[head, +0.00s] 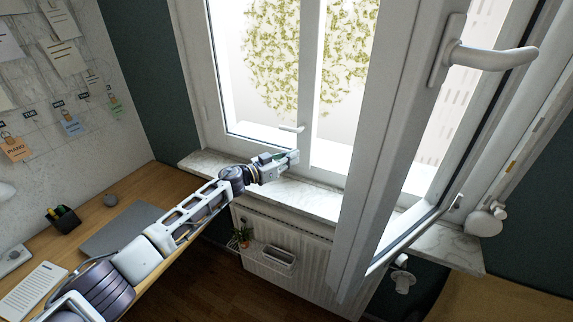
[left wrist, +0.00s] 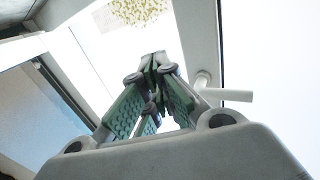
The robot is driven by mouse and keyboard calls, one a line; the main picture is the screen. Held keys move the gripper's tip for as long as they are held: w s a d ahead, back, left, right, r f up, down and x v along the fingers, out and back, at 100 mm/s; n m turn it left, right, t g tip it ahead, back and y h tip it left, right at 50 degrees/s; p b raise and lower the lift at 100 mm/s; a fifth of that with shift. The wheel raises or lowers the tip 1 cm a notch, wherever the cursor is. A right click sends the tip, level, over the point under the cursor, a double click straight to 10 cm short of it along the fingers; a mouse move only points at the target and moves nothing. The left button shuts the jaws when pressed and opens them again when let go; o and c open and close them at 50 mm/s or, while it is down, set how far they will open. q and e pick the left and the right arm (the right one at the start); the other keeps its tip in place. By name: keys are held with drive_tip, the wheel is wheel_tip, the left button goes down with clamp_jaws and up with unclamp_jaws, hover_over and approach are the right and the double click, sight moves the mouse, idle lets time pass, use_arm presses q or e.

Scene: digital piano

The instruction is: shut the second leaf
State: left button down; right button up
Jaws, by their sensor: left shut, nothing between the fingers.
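The window has two white leaves. The left leaf (head: 308,90) looks set in the frame, with a small handle (head: 291,128) low on it; a handle (left wrist: 228,94) also shows in the left wrist view. The right leaf (head: 385,130) stands swung open into the room, its large lever handle (head: 490,55) at upper right. My left gripper (head: 295,156) is shut and empty, just above the sill and below the left leaf's handle. Its fingertips (left wrist: 155,62) meet in the left wrist view, left of the handle. My right gripper is not in view.
A marble sill (head: 325,200) runs under the window, above a white radiator (head: 300,245). A wooden desk (head: 150,195) with a grey laptop (head: 120,230) and a pen cup (head: 63,217) stands at left. The open leaf fills the space right of my gripper.

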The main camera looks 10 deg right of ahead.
use_arm(q)
drive_tip(key=shift+s+a+f, duration=0.1)
drive_tip(key=shift+s+a, duration=0.55)
drive_tip(key=shift+s, duration=0.2)
drive_tip(key=shift+s+a, duration=0.6)
drive_tip(key=shift+s, duration=0.2)
drive_tip(key=shift+s+d, duration=0.1)
